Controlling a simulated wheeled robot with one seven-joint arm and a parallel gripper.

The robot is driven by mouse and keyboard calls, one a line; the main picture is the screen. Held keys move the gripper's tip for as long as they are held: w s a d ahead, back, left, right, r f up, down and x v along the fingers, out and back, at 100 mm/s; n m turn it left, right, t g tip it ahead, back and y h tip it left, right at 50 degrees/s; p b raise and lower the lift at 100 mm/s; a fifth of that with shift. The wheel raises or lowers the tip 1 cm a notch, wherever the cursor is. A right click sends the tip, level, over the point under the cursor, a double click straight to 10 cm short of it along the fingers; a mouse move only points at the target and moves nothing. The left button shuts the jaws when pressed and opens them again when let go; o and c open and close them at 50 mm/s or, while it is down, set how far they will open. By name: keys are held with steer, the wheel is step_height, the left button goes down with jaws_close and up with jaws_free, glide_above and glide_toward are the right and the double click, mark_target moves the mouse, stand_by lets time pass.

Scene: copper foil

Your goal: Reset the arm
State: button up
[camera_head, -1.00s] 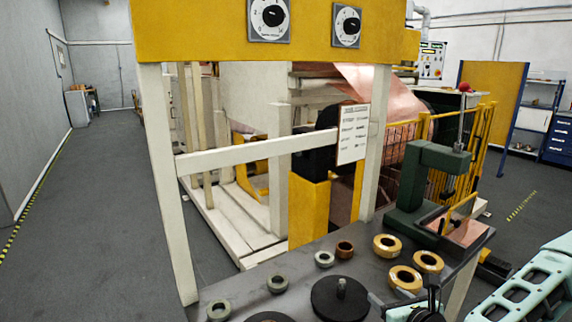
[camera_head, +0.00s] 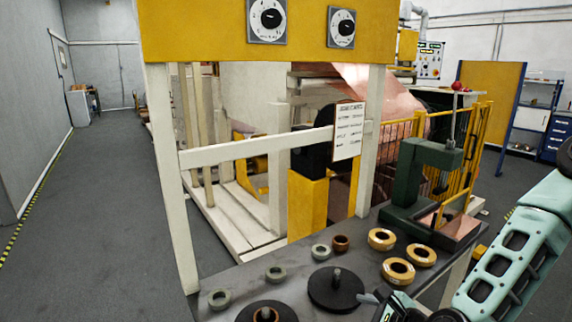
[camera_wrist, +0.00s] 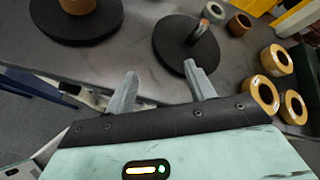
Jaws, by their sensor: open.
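My gripper (camera_wrist: 162,88) is open and empty in the wrist view, its two grey fingers apart above the near edge of the dark workbench. In the head view my pale green arm comes in from the right, and the gripper end shows only partly at the bottom edge. Past the fingers, the wrist view shows a black disc with an upright peg (camera_wrist: 186,44) and another black disc carrying a copper-coloured roll (camera_wrist: 76,6). Neither finger appears to touch anything.
The workbench (camera_head: 225,278) holds several yellow rings (camera_head: 397,271), grey rings (camera_head: 275,273), a small brown ring (camera_head: 340,243) and a green press (camera_head: 415,190). A white and yellow machine frame (camera_head: 250,150) stands behind it. Open floor (camera_head: 100,200) lies to the left.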

steer(key=s+a+n+g, duration=0.4)
steer(key=s+n, duration=0.1)
steer(key=n, duration=0.5)
steer(key=s+d+r+n+g+h, duration=0.2)
steer(key=s+r+n+g+h, duration=0.3)
steer(key=s+r+n, duration=1.1)
steer(key=s+n, duration=0.1)
steer(key=n, duration=0.3)
steer(key=shift+s+d+n+h, duration=0.25)
steer(key=shift+d+n+h, duration=0.05)
steer(key=shift+h, duration=0.1)
